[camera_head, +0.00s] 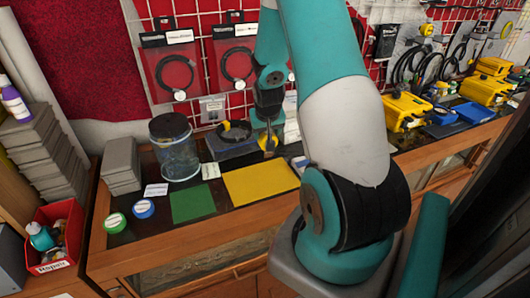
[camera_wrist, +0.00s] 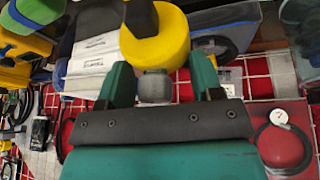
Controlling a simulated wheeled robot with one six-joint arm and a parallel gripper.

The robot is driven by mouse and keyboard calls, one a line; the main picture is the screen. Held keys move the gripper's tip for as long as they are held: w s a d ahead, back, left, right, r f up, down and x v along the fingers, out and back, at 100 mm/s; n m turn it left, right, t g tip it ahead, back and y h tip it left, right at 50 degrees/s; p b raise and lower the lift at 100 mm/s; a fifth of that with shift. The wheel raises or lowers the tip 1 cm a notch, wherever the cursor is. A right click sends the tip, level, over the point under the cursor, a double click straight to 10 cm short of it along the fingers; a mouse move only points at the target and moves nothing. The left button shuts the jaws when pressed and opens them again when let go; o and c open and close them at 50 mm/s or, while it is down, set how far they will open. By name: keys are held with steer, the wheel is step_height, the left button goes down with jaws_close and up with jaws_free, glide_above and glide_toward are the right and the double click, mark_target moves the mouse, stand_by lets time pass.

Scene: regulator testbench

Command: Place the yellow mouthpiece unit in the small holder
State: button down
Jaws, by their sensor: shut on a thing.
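The yellow mouthpiece unit (camera_wrist: 158,38) is in my gripper (camera_wrist: 157,82) in the wrist view. The teal fingers close on its grey knob, and its round yellow body extends beyond them. In the head view my gripper (camera_head: 268,128) hangs over the back of the bench, with a little yellow of the unit (camera_head: 268,143) showing below it. A grey-blue holder (camera_head: 221,151) with a black ring-shaped item on it stands just left of the gripper. I cannot tell whether this is the small holder. The unit looks held above the bench, but contact below it is hidden.
A glass jar (camera_head: 178,158) and stacked grey boxes (camera_head: 121,165) stand left. A yellow mat (camera_head: 260,183) and green mat (camera_head: 192,202) lie in front, mostly clear. Tape rolls (camera_head: 143,208) sit at the front left. Yellow cases (camera_head: 405,110) stand right. The red gridded wall (camera_head: 205,55) is close behind.

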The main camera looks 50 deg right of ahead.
mark_target(266, 154)
step_height(266, 154, down, 9)
steer(key=shift+f+p, duration=0.1)
steer(key=shift+p, duration=0.7)
steer(key=shift+f, duration=0.15)
steer(key=shift+c, duration=1.3)
jaws_free()
